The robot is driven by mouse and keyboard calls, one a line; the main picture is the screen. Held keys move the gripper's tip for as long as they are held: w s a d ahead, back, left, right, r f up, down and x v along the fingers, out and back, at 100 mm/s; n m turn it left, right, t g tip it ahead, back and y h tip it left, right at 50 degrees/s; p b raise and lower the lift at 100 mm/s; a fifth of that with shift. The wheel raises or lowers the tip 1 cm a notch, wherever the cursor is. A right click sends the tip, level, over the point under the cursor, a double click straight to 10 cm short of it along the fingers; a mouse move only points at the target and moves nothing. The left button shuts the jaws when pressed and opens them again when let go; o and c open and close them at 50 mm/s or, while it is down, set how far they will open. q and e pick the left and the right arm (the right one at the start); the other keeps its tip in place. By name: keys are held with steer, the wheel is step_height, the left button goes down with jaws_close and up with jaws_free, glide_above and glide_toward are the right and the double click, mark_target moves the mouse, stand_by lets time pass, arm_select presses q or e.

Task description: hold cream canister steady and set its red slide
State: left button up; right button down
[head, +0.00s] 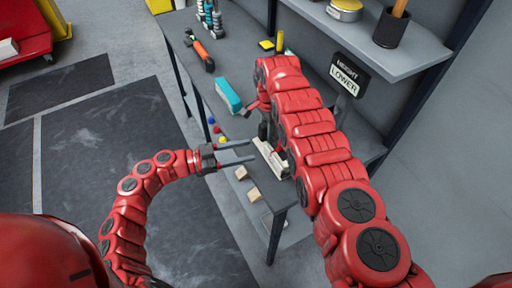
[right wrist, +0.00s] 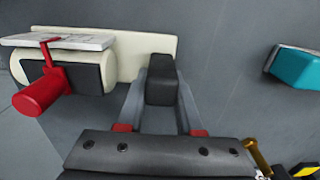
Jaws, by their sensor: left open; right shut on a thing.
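The cream canister (head: 268,158) sits at the grey table's near end, partly hidden by my right arm. In the right wrist view the canister (right wrist: 128,55) has a cream plate, a dark panel and a pale top piece. Its red slide (right wrist: 42,92), a red knob on a stem, stands out at the left. My right gripper (right wrist: 162,95) is shut on the black block (right wrist: 160,82) beside the cream plate, right of the slide. My left gripper (head: 238,153) is open and empty, its fingers pointing at the canister from the left, apart from it.
A shelf (head: 400,62) holds a black cup (head: 391,27). Floor left of the table is open.

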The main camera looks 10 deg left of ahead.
stand_by(0.3)
steer(key=shift+c, duration=2.4)
jaws_free()
